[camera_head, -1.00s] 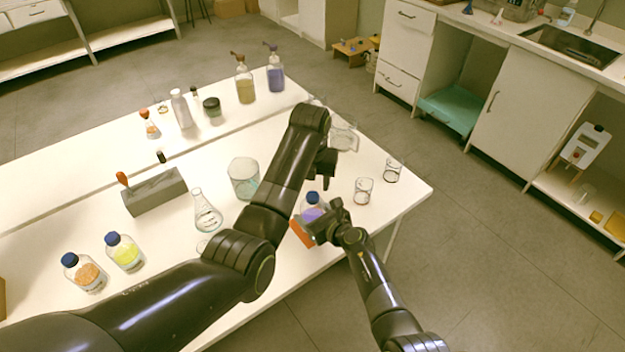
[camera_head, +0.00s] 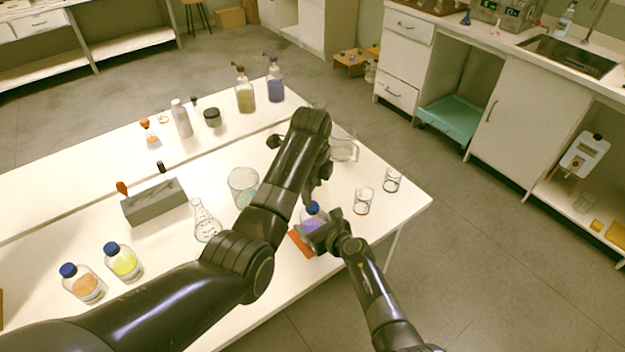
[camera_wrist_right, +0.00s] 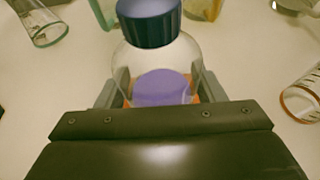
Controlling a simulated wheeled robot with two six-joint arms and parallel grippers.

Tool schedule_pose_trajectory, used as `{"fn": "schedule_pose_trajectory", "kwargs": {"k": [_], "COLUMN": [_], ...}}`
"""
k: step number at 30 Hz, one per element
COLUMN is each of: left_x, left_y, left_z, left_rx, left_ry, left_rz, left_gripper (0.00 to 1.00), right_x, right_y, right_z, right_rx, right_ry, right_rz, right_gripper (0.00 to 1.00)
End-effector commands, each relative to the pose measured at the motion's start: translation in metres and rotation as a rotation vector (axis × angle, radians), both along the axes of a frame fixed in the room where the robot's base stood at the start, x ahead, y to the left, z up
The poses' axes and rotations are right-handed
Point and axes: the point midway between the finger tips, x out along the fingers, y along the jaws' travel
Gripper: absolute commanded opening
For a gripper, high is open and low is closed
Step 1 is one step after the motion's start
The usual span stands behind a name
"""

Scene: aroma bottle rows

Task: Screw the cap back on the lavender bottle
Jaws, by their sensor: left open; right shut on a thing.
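The lavender bottle (camera_head: 312,224) is clear glass with purple liquid and stands over an orange mat (camera_head: 301,243). It also shows in the right wrist view (camera_wrist_right: 163,88). Its blue cap (camera_head: 313,207) sits upright on the bottle's top, and shows large in the wrist view (camera_wrist_right: 150,22); I cannot tell how tight it is. My right gripper (camera_head: 313,238) is shut on the bottle's body, one finger on each side. My left gripper (camera_head: 313,191) is open, pointing down just above the cap; its fingertips are partly hidden by its own arm.
Beakers (camera_head: 363,200) (camera_head: 391,180) stand to the right, and a larger beaker (camera_head: 243,186) and a flask (camera_head: 205,222) to the left. A glass jug (camera_head: 343,146) is behind my left arm. Bottles with orange (camera_head: 81,283) and yellow (camera_head: 123,262) contents stand at the front left.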

Motion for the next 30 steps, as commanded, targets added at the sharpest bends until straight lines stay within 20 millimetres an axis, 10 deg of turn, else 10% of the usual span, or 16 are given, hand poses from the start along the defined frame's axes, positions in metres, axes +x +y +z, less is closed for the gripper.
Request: {"fn": "schedule_pose_trajectory", "kwargs": {"k": [30], "left_x": [0.001], "left_y": [0.0], "left_z": [0.014], "left_rx": [-0.081], "left_ry": [0.056], "left_rz": [1.65], "left_gripper": [0.5], "right_x": [0.0], "right_y": [0.0], "right_z": [0.0], "right_rx": [0.001], "right_ry": [0.001], "right_rz": [0.0], "right_gripper": [0.0]}}
